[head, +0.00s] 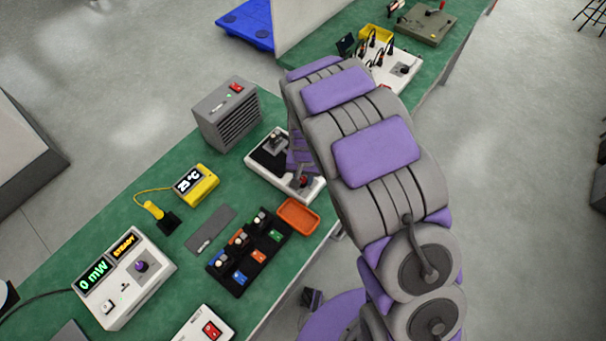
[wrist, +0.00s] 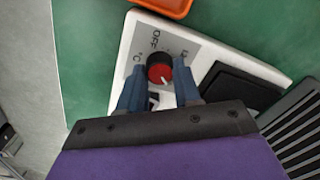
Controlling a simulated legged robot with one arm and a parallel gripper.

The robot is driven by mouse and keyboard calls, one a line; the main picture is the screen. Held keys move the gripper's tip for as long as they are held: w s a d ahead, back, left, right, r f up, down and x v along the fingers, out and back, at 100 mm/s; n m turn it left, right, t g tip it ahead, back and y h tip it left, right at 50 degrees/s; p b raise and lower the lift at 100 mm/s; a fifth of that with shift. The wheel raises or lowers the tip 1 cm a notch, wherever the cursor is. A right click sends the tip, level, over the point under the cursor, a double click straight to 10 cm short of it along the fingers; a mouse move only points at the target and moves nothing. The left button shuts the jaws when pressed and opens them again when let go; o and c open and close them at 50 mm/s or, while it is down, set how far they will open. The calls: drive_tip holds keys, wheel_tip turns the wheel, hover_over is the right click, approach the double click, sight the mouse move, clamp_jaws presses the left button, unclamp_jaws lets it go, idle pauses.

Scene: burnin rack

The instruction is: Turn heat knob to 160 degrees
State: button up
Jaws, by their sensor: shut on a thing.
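The heat knob (wrist: 159,73) has a red face and a black rim. It sits on a grey label panel of a white unit (wrist: 135,45), with "OFF" printed beside it. A white pointer line on the knob points toward the bottom of the wrist view. The degree marks are partly covered and too small to read. My gripper (wrist: 160,84) has its two blue fingers on either side of the knob, shut on it. In the head view the white unit (head: 314,192) and the red knob (head: 303,181) show beside my arm, which hides part of them.
A grey vented box (head: 228,113) stands close behind the unit. An orange tray (head: 298,215) and a black block holder (head: 238,275) lie in front. A yellow meter (head: 197,185) reads about 23 °C. A white power meter (head: 125,290) reads 0 mW. The green bench (head: 75,250) has bare areas at left.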

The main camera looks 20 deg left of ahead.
sight(305, 179)
drive_tip(key=o, duration=1)
drive_tip(key=shift+a, duration=0.1)
drive_tip(key=shift+o, duration=0.2)
wheel_tip(305, 179, up, 17)
drive_tip(key=p, duration=0.3)
drive_tip(key=shift+d, duration=0.35)
drive_tip(key=shift+w+r, duration=0.1)
